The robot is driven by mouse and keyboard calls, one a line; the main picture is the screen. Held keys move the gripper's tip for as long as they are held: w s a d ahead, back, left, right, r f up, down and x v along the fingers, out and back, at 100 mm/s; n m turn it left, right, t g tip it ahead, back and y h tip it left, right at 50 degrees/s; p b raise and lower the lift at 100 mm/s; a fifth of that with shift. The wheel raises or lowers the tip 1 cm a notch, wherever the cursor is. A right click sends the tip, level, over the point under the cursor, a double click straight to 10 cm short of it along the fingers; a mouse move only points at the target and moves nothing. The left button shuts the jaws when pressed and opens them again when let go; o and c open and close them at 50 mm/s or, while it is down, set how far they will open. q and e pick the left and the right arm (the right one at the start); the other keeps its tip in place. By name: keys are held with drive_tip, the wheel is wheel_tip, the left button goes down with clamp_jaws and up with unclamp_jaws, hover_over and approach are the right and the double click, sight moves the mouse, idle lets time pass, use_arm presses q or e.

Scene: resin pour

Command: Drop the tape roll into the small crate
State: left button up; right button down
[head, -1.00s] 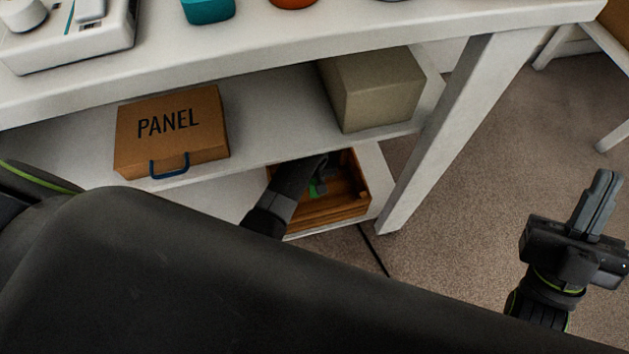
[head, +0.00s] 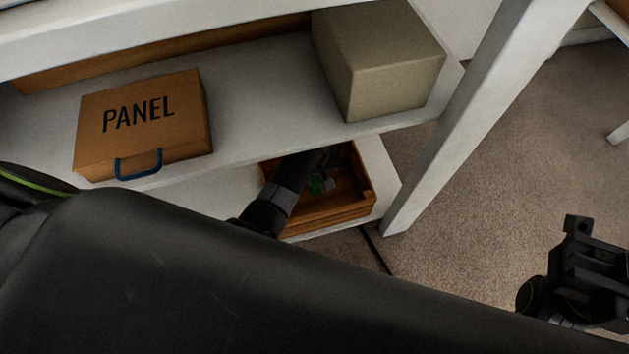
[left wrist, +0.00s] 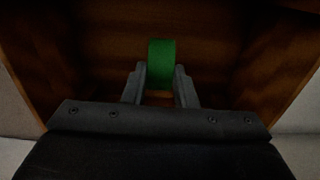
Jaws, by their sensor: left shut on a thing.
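The small crate (head: 335,215) is a brown wooden box on the low shelf; its inside floor and walls fill the left wrist view (left wrist: 255,60). My left gripper (head: 321,185) reaches down into the crate. It is shut on the green tape roll (left wrist: 160,62), with one finger on each side of it.
A brown box marked PANEL (head: 145,128) with a blue handle and a plain grey-beige box (head: 385,65) stand on the shelf (head: 255,120) above the crate. A white table leg (head: 480,120) rises right of the crate. Carpet (head: 500,180) lies clear beyond it.

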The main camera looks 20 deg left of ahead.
use_arm(q)
drive_tip(key=shift+f, duration=0.7)
drive_tip(key=shift+r, duration=0.1)
drive_tip(key=shift+f, duration=0.6)
drive_tip(key=o, duration=1)
drive_tip(key=shift+r, duration=0.1)
